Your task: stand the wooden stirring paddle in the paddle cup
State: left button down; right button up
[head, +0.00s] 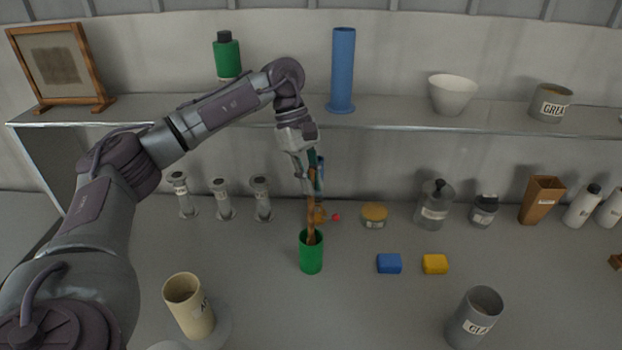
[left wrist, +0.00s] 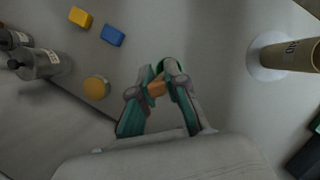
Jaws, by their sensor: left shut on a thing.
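The wooden stirring paddle (head: 311,212) is held near-upright in my left gripper (head: 312,182), which is shut on its upper part. The paddle's lower end is at the mouth of a green cup (head: 311,256), which I take for the paddle cup. The end seems to go inside the rim, but how deep is hidden. In the left wrist view the paddle (left wrist: 157,88) shows end-on between the fingers of the left gripper (left wrist: 158,88), with part of the green cup's rim (left wrist: 172,63) behind. My right gripper is not in view.
A tan labelled cup (head: 190,308) stands front left, a grey one (head: 474,318) front right. Blue (head: 389,263) and yellow (head: 435,264) blocks lie right of the green cup. Bottles and a wooden holder (head: 541,200) stand at the back, under a shelf (head: 390,116).

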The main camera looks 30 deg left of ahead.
pick_arm(q)
jog(key=c, duration=1.1)
grip_release()
jog(key=shift+r, duration=0.15)
jog(key=v, duration=1.1)
jog(key=shift+a+r, duration=0.25)
jog(key=shift+r, duration=0.1)
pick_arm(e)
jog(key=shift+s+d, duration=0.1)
